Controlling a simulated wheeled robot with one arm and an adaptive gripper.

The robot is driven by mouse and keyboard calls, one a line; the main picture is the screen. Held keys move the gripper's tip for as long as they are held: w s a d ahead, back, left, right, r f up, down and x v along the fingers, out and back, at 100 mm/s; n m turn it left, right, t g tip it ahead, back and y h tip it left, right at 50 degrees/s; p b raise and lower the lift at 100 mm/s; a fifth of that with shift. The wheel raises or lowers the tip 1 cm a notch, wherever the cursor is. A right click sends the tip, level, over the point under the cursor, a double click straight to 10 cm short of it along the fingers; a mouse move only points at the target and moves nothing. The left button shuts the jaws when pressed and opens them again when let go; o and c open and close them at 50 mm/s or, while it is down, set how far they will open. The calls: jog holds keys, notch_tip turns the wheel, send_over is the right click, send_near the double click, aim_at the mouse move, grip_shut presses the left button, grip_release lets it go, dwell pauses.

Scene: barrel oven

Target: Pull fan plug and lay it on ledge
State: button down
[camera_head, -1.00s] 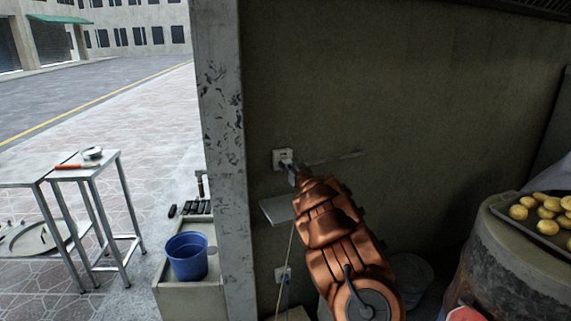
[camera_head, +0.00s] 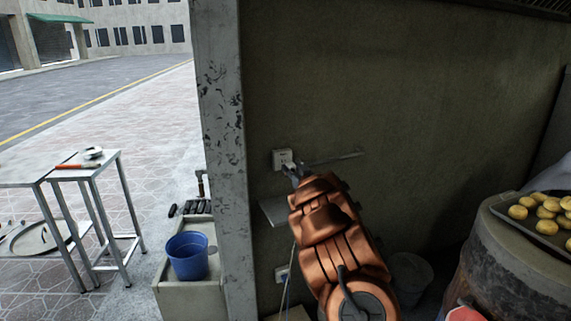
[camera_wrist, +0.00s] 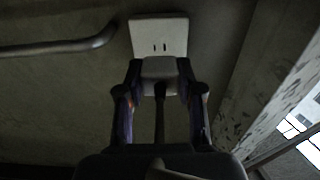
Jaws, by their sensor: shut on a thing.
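A pale wall socket plate (camera_head: 282,157) is on the dark wall, left of centre in the head view. In the wrist view the plate (camera_wrist: 158,30) shows two bare slots. My gripper (camera_wrist: 160,85) is shut on the pale fan plug (camera_wrist: 160,68), with a finger on each side. The dark cord runs from the plug back toward the palm. The plug overlaps the plate's lower edge, and I cannot tell whether its prongs are clear of the socket. A small grey ledge (camera_head: 271,211) juts from the wall below the socket, partly hidden by my gripper.
A metal bar (camera_head: 336,158) sticks out right of the socket. A lower socket (camera_head: 282,273) has cords near it. A rough post (camera_head: 222,130) stands at left, beside a blue bucket (camera_head: 187,257). A tray of round buns (camera_head: 545,228) sits at right.

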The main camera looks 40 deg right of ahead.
jog(key=shift+s+a+r, duration=0.1)
jog(key=shift+s+a, duration=0.1)
jog(key=shift+s, duration=0.45)
jog(key=shift+s, duration=0.1)
dwell(0.3)
